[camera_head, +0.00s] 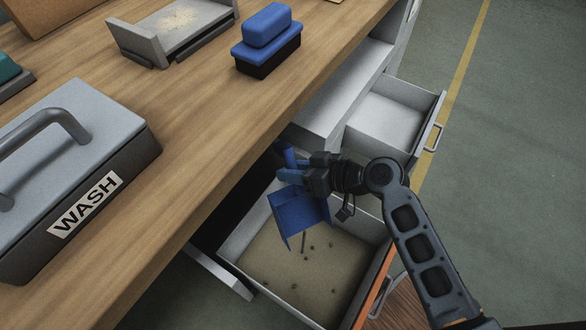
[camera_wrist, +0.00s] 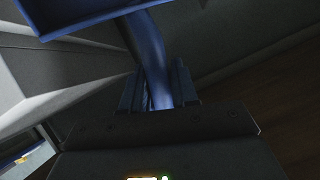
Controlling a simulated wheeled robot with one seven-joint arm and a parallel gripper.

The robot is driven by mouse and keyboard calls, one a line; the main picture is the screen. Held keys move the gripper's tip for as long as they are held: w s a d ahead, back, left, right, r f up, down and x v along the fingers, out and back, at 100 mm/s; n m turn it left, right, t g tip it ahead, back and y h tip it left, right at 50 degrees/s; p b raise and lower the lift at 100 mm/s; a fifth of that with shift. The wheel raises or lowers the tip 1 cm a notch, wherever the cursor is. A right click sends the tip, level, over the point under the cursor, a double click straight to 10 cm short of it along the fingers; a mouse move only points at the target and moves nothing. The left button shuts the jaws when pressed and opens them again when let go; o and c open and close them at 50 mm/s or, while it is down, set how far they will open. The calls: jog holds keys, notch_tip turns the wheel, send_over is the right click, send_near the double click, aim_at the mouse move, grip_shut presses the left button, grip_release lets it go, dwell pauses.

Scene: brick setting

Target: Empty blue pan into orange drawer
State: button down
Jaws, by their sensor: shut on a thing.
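The blue pan (camera_head: 298,212) is held tilted steeply over the open orange-fronted drawer (camera_head: 376,290). My gripper (camera_head: 300,178) is shut on the pan's handle. In the wrist view the handle (camera_wrist: 150,58) runs between my gripper's fingers (camera_wrist: 158,88), and the pan's edge shows at the top left. Several small dark bits lie on or above the tan drawer floor, and a dark streak shows just below the pan. I cannot tell whether anything is left in the pan, as its inside is only partly visible.
A wooden bench holds a grey WASH box (camera_head: 75,170), a blue brush (camera_head: 266,40) with dark bristles, and a grey tray (camera_head: 180,25) with tan crumbs. Another open drawer (camera_head: 392,115) with a pale front stands beyond my arm. Green floor lies at the right.

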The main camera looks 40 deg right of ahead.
aim_at(290, 164)
dwell(0.4)
jog(key=r+p, duration=0.1)
jog(key=p, duration=0.1)
jog(key=shift+g+p, duration=0.4)
jog(key=g+p, duration=0.1)
jog(key=p, duration=0.3)
jog(key=r+m+g+p, duration=0.1)
jog(key=g+p, duration=0.1)
jog(key=p, duration=0.3)
jog(key=shift+w+r+m, duration=0.1)
jog(key=shift+r+m, duration=0.2)
jog(key=g+p, duration=0.1)
jog(key=p, duration=0.2)
jog(key=shift+r+m+g, duration=0.3)
jog(key=shift+r, duration=0.1)
jog(key=shift+f+g+p, duration=0.15)
jog(key=shift+g+p, duration=0.15)
jog(key=shift+p, duration=0.25)
